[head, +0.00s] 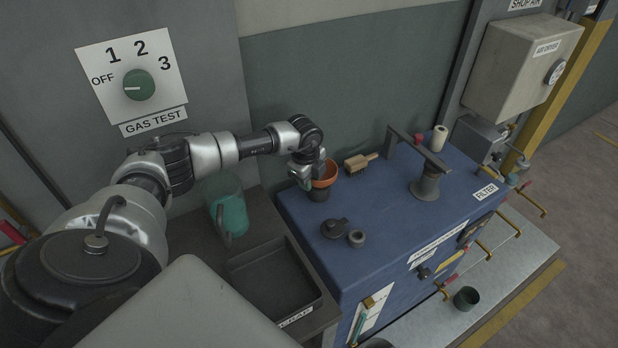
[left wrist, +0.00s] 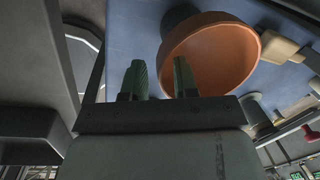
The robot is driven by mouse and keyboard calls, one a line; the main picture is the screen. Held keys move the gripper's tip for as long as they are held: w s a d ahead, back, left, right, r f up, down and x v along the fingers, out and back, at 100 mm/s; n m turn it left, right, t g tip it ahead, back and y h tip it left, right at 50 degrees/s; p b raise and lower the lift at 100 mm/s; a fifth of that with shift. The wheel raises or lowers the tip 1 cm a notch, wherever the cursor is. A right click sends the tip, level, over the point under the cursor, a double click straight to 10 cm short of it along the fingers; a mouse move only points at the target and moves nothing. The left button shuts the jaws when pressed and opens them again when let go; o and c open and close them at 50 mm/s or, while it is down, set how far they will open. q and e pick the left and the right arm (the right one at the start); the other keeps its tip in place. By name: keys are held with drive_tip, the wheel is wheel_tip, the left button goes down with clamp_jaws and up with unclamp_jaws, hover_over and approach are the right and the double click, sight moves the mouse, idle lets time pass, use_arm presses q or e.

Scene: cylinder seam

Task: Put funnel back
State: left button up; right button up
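The orange-brown funnel (head: 326,174) is at the back left corner of the blue cabinet top, above a dark round base (head: 318,195). It seems upright, and I cannot tell whether it rests on that base. In the left wrist view the funnel's bowl (left wrist: 212,58) shows wide side towards the camera. My left gripper (head: 306,178) is at the funnel's left side. Its fingers (left wrist: 160,80) are apart, with the funnel's near rim edge between them in the picture; contact is not clear. My right gripper is not in view.
A wooden brush (head: 360,163), a grey stand with a bracket (head: 426,185) and a dark cap (head: 335,229) are on the blue cabinet (head: 385,215). A glass jar of teal liquid (head: 229,212) and a scrap tray (head: 272,280) are to the left.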

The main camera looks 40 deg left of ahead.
use_arm(q)
wheel_tip(320, 180, up, 13)
drive_tip(key=s+b, duration=0.1)
drive_tip(key=b, duration=0.1)
drive_tip(key=shift+s, duration=0.25)
idle(0.3)
drive_tip(key=shift+f, duration=0.1)
idle(1.0)
